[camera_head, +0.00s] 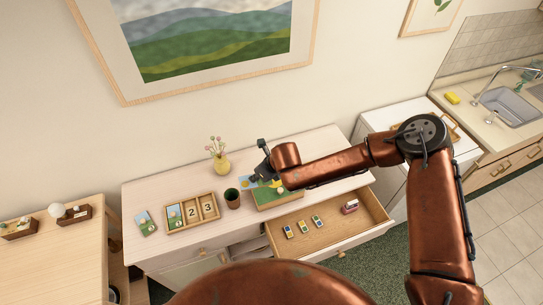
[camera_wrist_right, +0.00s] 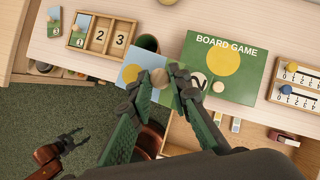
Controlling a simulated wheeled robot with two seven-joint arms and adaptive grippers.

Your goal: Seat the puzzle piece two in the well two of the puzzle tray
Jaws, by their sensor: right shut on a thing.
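The wooden puzzle tray (camera_head: 217,217) lies on the cabinet top, left of the plant pot; it also shows in the right wrist view (camera_wrist_right: 104,54). A picture piece fills its left well. Well two (camera_wrist_right: 98,38) and the well marked 3 (camera_wrist_right: 122,41) are empty. My right gripper (camera_wrist_right: 161,78) is shut on the knob of puzzle piece two (camera_wrist_right: 129,76), a blue, yellow and green tile marked 2. The fingers hide its middle. In the head view the gripper (camera_head: 264,174) is above the board game box. My left gripper (camera_wrist_right: 82,138) appears open over the floor.
The green board game box (camera_head: 278,203) lies right of the plant pot (camera_head: 232,202). A loose picture piece (camera_head: 146,223) lies left of the tray. A yellow vase (camera_head: 221,163) stands behind.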

